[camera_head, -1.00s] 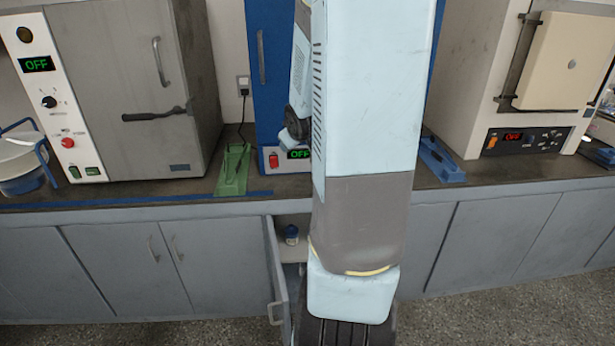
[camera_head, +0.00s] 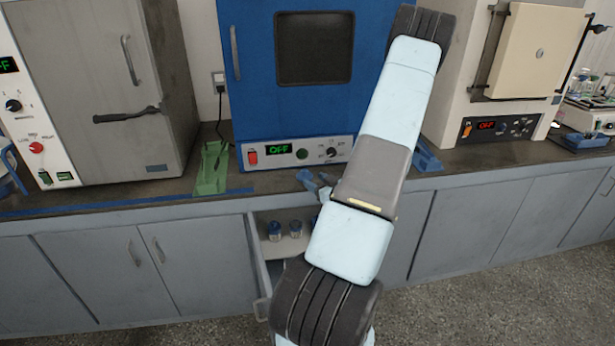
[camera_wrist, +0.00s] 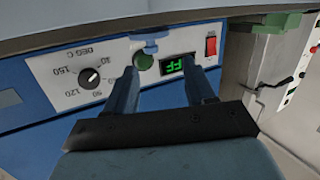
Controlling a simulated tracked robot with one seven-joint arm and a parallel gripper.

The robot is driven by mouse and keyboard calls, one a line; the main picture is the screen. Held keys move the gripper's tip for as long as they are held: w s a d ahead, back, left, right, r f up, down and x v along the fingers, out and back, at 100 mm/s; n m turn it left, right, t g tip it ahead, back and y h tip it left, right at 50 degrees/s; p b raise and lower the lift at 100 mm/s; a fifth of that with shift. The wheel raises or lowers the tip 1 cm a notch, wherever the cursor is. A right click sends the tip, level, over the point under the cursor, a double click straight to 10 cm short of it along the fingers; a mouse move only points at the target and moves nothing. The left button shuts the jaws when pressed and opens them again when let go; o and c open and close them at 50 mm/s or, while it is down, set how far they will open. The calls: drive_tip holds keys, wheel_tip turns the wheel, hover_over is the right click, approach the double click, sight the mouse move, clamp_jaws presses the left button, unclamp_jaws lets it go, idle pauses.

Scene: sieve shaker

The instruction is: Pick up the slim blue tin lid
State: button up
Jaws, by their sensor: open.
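My gripper (camera_wrist: 166,76) is open, its two blue-grey fingers apart in the wrist view with the oven's control panel beyond them. In the head view my gripper (camera_head: 315,182) is low over the counter in front of the blue oven, partly hidden by my arm. A small blue piece (camera_wrist: 150,40) shows at the counter, beyond the fingertips, in the wrist view. It may be the slim blue tin lid, but its shape is too small to tell. Nothing is visibly held.
The blue oven (camera_head: 232,100) stands behind my gripper. A green holder (camera_head: 212,170) lies to the left and a blue one (camera_head: 426,160) to the right.

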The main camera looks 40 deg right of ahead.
sight(306, 172)
drive_tip(key=shift+m+t+h, duration=0.4)
drive_tip(key=shift+m+t, duration=0.3)
drive_tip(key=shift+t, duration=0.1)
drive_tip(key=w, duration=0.1)
drive_tip(key=w+d, duration=0.1)
drive_tip(key=w, duration=0.1)
drive_tip(key=w+d+f, duration=0.1)
drive_tip(key=shift+w+f, duration=0.1)
drive_tip(key=shift+w, duration=0.25)
drive_tip(key=shift+w+d, duration=0.2)
drive_tip(key=shift+w, duration=1.35)
drive_tip(key=shift+w+d, duration=0.15)
drive_tip(key=shift+w, duration=1.4)
clamp_jaws()
